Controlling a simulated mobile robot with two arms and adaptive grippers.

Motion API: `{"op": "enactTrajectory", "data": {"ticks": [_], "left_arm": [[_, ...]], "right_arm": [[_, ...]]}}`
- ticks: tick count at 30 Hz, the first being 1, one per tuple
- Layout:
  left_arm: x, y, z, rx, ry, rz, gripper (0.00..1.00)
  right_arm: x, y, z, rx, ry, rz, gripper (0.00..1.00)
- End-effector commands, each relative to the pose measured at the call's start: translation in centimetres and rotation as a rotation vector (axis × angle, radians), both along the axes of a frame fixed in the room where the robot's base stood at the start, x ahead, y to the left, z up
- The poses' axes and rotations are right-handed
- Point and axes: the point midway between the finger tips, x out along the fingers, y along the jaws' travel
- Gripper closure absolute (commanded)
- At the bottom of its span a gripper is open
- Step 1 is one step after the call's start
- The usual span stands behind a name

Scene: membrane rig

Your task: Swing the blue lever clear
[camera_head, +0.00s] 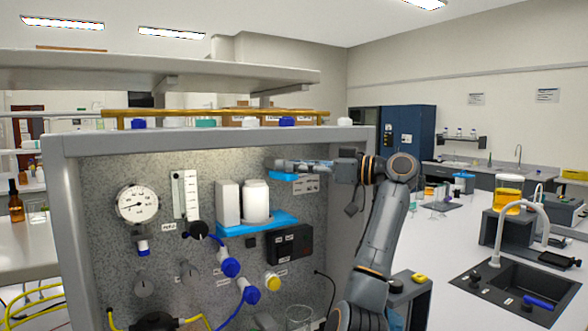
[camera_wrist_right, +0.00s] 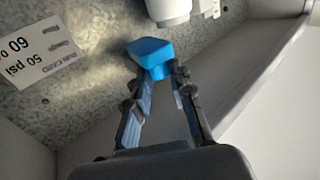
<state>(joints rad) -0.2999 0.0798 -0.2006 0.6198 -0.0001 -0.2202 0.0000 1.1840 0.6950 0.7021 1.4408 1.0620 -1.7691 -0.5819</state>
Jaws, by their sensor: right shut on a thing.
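The blue lever (camera_head: 282,176) shows as a flat blue piece in front of the upper right part of the speckled panel. It also shows in the right wrist view as a rounded blue block (camera_wrist_right: 150,52). My right gripper (camera_head: 284,163) reaches in from the right at the lever. In the wrist view its fingertips (camera_wrist_right: 160,72) are shut on the lever's near end, which they partly hide. The lever's mounting is not clear in either view. My left gripper is not in view.
A white canister (camera_head: 256,202) stands on a blue bracket (camera_head: 262,226) left of and below the lever. A printed card (camera_head: 304,184) is behind my gripper. A gauge (camera_head: 138,204), a flow meter (camera_head: 185,194) and blue valves are further left. The rig's right side wall (camera_wrist_right: 265,80) is close.

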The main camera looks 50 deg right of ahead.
Motion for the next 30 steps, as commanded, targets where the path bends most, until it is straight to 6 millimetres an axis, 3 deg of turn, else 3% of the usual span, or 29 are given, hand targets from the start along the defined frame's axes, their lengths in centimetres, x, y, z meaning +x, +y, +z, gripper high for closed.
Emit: {"op": "enactTrajectory", "data": {"ticks": [12, 30], "left_arm": [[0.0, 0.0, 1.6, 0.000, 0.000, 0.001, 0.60], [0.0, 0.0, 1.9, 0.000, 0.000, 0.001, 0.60]], "right_arm": [[0.3, -1.3, 0.0, 0.002, 0.005, 0.210, 1.00], [0.4, -1.5, -0.1, -0.002, 0.004, 0.259, 1.00]]}}
